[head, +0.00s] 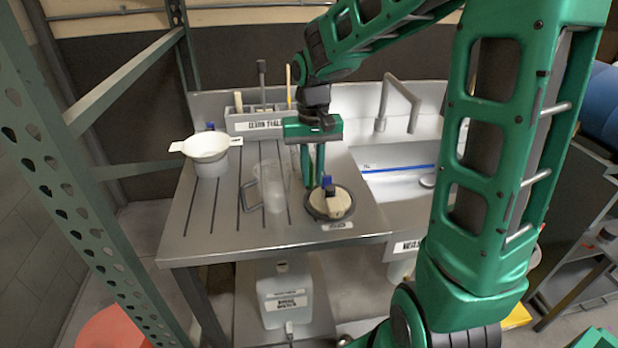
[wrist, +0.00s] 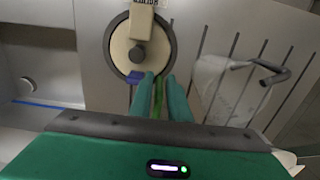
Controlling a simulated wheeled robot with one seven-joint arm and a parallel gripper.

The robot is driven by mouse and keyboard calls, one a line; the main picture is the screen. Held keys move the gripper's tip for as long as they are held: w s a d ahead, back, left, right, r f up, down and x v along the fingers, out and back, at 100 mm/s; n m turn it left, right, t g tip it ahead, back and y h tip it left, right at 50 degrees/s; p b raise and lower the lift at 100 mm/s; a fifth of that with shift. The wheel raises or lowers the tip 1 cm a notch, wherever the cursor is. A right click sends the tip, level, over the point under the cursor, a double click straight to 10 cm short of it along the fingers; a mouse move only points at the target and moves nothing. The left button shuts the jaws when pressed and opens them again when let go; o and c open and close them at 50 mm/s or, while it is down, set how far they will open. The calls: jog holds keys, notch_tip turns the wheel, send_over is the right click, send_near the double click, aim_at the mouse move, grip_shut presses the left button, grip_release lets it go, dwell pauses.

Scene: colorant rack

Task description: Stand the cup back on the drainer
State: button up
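A clear, pale cup (head: 272,187) with a side handle is on the grooved steel drainer (head: 222,215), left of my gripper. In the wrist view the cup (wrist: 218,88) is at the right, with its dark handle (wrist: 268,72) pointing right; I cannot tell for sure whether it stands or lies. My gripper (head: 313,182) points down right of the cup and apart from it. Its green fingers show a narrow gap in the wrist view (wrist: 161,82). A bright green strip shows in that gap, and I cannot tell what it is. No cup is between the fingers.
A round dark-rimmed disc (head: 345,212) with a beige block, dark knob and blue piece lies just below and right of my fingertips. A white strainer-like bowl (head: 206,146) stands at left. A labelled tool holder (head: 262,122) is behind; the sink (head: 400,188) is right.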

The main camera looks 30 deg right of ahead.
notch_tip(320, 180, up, 11)
dwell(0.3)
jog(key=s+d+f+m, duration=0.1)
jog(key=s+d+f, duration=0.2)
jog(key=s, duration=0.5)
jog(key=s+d+f+m, duration=0.1)
jog(key=s+d+f, duration=0.2)
jog(key=s, duration=0.6)
jog(key=s+d+f, duration=0.3)
jog(key=s+d, duration=0.1)
jog(key=s, duration=0.4)
jog(key=shift+s+m, duration=0.4)
jog(key=shift+w+f, duration=0.1)
jog(key=shift+w, duration=0.05)
